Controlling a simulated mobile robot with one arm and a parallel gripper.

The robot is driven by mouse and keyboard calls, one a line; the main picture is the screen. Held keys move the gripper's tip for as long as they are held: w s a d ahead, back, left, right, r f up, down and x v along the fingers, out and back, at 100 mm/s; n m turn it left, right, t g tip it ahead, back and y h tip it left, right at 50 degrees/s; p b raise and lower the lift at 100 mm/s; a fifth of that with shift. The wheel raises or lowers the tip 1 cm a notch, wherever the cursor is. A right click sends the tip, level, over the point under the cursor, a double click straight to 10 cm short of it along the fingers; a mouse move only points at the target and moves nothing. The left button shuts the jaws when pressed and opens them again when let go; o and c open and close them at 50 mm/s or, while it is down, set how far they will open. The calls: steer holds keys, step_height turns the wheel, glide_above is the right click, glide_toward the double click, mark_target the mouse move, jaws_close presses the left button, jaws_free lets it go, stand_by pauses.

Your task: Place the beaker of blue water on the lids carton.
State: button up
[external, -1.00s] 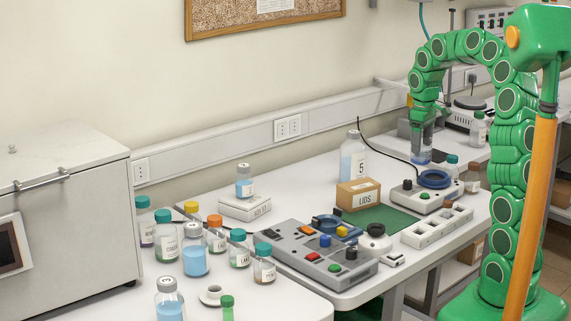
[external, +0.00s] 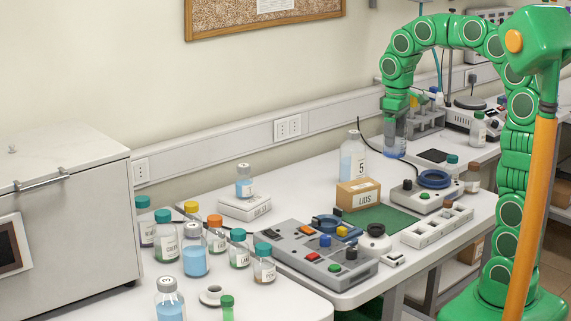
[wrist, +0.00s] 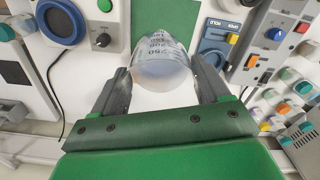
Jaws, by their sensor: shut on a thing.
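The beaker (external: 394,147) is clear glass with some blue water at its bottom. It is upright in my gripper (external: 396,119), to the right of the large bottle marked 5. In the wrist view the beaker (wrist: 160,57) is between the two fingers of my gripper (wrist: 165,78), which are shut on its sides. The lids carton (external: 358,197) is a brown box on the table, in front and to the left of the beaker, clear of it. I cannot make out the carton in the wrist view; the beaker may hide it.
Bottle 5 (external: 352,157) stands behind the carton, close to the beaker's left. A green mat (external: 380,219) lies in front of the carton. A device with a blue ring (external: 434,179) stands to the carton's right. A grey button panel (external: 310,251) is at front left.

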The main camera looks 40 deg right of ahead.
steer(key=shift+w+d+f, duration=0.15)
steer(key=shift+w+f, duration=2)
steer(key=shift+w, duration=0.15)
steer(key=shift+w+d+f, duration=0.2)
steer(key=shift+w+f, duration=1.95)
steer(key=shift+w, duration=0.15)
steer(key=shift+w+d+f, duration=0.15)
steer(key=shift+w+f, duration=2)
steer(key=shift+w, duration=0.15)
steer(key=shift+f, duration=0.15)
steer(key=o, duration=1.2)
step_height(320, 180, up, 12)
steer(key=shift+r, duration=0.2)
